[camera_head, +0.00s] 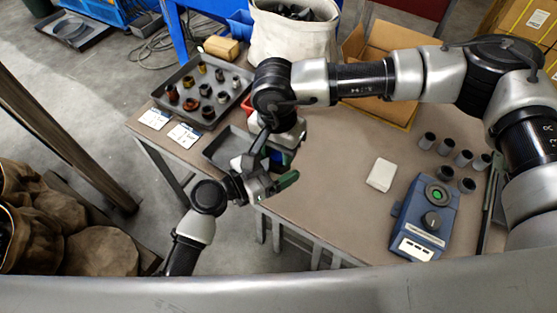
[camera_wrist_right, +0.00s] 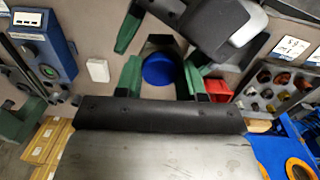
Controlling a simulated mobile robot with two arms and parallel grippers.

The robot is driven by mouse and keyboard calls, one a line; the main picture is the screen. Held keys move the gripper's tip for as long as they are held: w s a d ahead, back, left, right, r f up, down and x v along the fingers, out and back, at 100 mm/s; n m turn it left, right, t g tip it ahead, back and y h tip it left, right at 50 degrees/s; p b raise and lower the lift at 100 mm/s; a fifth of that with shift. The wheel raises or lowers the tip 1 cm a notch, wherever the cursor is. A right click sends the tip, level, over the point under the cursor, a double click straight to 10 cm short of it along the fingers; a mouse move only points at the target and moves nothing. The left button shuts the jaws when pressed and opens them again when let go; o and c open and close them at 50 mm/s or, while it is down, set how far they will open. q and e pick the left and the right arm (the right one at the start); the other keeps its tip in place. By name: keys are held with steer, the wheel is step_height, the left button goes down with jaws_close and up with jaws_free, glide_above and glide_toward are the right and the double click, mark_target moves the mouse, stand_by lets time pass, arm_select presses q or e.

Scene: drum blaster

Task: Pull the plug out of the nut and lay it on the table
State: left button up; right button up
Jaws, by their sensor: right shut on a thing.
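In the right wrist view a round blue plug (camera_wrist_right: 160,69) sits between the green fingers of my right gripper (camera_wrist_right: 161,82), which is shut on it. A dark piece (camera_wrist_right: 160,42), likely the nut, shows directly beyond the plug; I cannot tell whether the two are still joined. My left gripper, with a green finger (camera_wrist_right: 128,32), reaches in close beside them from the top. In the head view my right gripper (camera_head: 273,163) and left gripper (camera_head: 279,184) meet above the table's front edge, where they overlap and hide the plug and nut. The left gripper's grip is unclear.
The table (camera_head: 325,205) has bare room right of the grippers. A white box (camera_head: 382,174), a blue device (camera_head: 425,218) and several grey cylinders (camera_head: 462,158) stand at the right. A tray of fittings (camera_head: 218,72) lies at the back left, with a small dark tray (camera_head: 222,148) nearer.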

arm_select(q)
steer(key=v, duration=0.9)
stand_by(0.3)
